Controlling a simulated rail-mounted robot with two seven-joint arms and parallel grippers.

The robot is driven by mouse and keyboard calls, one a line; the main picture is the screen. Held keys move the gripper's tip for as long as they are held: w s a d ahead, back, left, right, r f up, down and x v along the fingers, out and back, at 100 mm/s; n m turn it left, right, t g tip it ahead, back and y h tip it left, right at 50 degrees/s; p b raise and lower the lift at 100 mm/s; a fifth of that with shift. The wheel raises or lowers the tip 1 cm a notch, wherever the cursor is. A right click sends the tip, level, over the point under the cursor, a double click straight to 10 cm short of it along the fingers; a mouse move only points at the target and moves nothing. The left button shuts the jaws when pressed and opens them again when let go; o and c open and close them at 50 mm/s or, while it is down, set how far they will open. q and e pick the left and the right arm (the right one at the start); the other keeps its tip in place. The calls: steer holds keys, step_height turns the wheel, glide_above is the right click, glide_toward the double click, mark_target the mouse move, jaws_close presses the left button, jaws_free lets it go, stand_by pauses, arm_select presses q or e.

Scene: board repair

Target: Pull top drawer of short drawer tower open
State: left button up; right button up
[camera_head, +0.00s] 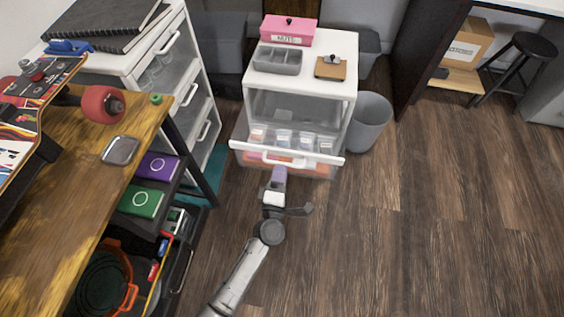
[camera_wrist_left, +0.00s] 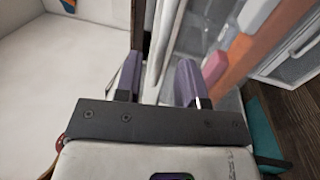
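The short drawer tower (camera_head: 341,77) is white and stands at the centre of the head view. A clear drawer with a white front rim (camera_head: 318,159) sticks well out of it toward me. Small containers (camera_head: 283,138) and orange and pink items lie inside. Its white handle (camera_head: 283,161) is at the middle of the front. My left gripper (camera_head: 279,172) is at this handle. In the left wrist view its purple fingers (camera_wrist_left: 158,82) are apart, with a pale bar between them; contact is unclear. My right gripper is not in view.
A pink box (camera_head: 288,31), a grey tray (camera_head: 277,62) and a small wooden item (camera_head: 330,68) sit on the tower. A grey bin (camera_head: 369,124) stands right of it. A wooden workbench (camera_head: 75,180) is at left. The floor (camera_head: 420,220) at right is clear.

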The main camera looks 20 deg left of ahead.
arm_select(q)
steer(key=p+v, duration=0.1)
steer(key=v, duration=0.9)
steer(key=shift+p, duration=0.4)
